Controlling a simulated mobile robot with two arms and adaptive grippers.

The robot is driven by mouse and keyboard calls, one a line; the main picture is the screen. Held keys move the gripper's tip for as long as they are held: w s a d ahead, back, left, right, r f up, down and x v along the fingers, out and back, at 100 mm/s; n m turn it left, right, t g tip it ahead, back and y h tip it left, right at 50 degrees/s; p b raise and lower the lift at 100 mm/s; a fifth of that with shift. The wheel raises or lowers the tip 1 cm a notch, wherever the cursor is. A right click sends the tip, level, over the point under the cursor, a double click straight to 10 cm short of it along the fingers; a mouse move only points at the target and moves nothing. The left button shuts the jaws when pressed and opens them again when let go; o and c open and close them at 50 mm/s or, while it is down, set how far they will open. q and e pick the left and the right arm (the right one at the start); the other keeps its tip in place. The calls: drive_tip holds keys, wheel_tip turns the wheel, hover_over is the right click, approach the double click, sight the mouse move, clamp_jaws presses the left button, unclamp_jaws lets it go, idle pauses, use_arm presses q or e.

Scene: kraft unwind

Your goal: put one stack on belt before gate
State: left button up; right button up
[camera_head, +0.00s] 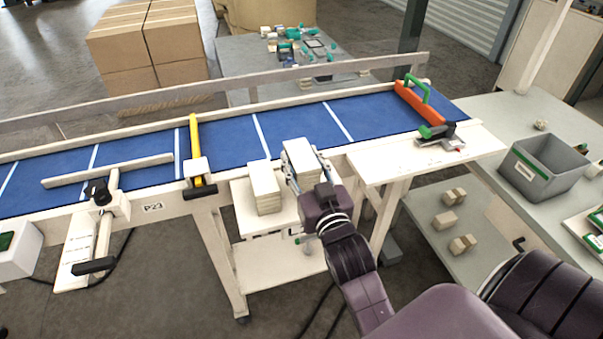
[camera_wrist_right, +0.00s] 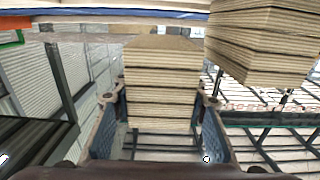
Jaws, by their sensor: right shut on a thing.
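My right gripper (camera_head: 306,172) is shut on a pale layered stack (camera_head: 299,153), beside the near edge of the blue belt (camera_head: 290,127). In the right wrist view the stack (camera_wrist_right: 163,85) sits upright between the two fingers (camera_wrist_right: 160,128). A second stack (camera_head: 264,186) stands on the white shelf (camera_head: 243,205) to the left of the held one; it also shows in the right wrist view (camera_wrist_right: 262,42). A yellow bar (camera_head: 196,150) crosses the belt to the left. An orange bar with a green handle (camera_head: 420,105) crosses it near the right end. My left gripper is not in view.
A white T-shaped guide (camera_head: 105,190) lies over the belt at the left. A white ledge with a clamp (camera_head: 440,140) borders the belt at the right. A grey bin (camera_head: 545,168) stands on the right table. The belt between the yellow and orange bars is clear.

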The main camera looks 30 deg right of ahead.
wheel_tip(320, 180, down, 4)
drive_tip(key=shift+r, duration=0.1)
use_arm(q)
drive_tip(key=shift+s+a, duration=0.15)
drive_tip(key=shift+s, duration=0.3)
use_arm(e)
drive_tip(key=shift+f, duration=0.3)
drive_tip(key=o, duration=1.2)
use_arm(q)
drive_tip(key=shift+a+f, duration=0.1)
use_arm(e)
drive_tip(key=shift+o, duration=0.2)
drive_tip(key=shift+r, duration=0.15)
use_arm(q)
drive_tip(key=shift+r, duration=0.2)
use_arm(e)
drive_tip(key=shift+s, duration=0.1)
